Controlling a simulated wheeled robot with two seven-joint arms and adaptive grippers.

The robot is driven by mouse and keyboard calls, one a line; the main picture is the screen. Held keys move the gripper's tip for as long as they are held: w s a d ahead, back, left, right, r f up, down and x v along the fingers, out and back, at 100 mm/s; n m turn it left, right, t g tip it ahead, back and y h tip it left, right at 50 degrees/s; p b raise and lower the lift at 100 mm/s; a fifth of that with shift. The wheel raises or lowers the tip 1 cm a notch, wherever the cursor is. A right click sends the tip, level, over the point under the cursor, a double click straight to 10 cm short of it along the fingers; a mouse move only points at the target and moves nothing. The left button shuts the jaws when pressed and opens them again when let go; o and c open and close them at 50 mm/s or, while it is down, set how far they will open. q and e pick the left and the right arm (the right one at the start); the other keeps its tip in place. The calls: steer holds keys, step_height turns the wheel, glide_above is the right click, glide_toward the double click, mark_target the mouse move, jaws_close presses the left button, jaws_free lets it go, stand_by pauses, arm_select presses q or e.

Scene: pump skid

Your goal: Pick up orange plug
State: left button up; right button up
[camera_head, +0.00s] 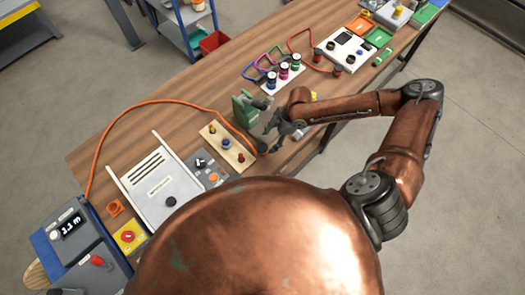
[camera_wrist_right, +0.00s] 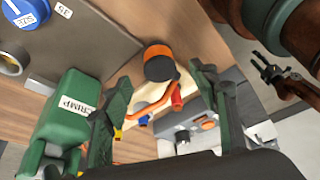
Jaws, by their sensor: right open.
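The orange plug (camera_wrist_right: 160,62) is a short black cylinder with an orange band, on the end of an orange cable. In the head view its dark end (camera_head: 262,147) lies on the wooden bench, by my right gripper. My right gripper (camera_head: 275,130) is low over the bench and open. In the right wrist view, its two dark green fingers (camera_wrist_right: 157,88) stand apart, with the plug showing beyond and between their tips, not gripped. A small dark jaw at the right of that view seems to be my left gripper (camera_wrist_right: 270,70); its opening is unclear.
A green crimp tool (camera_wrist_right: 65,115) stands close beside the right gripper. A wooden board with coloured posts (camera_head: 228,148) and a grey switch panel (camera_head: 208,170) are nearby. The orange cable (camera_head: 150,102) runs across the bench to a blue device (camera_head: 85,245).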

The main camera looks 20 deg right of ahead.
mark_target(264, 147)
steer(key=x, duration=0.7)
steer(key=shift+w+a+p, duration=0.1)
steer(key=shift+a+p, duration=0.15)
steer(key=shift+p, duration=0.05)
steer(key=shift+f, duration=0.1)
steer(key=shift+c, duration=0.6)
steer(key=c, duration=1.3)
steer(key=shift+o, duration=0.2)
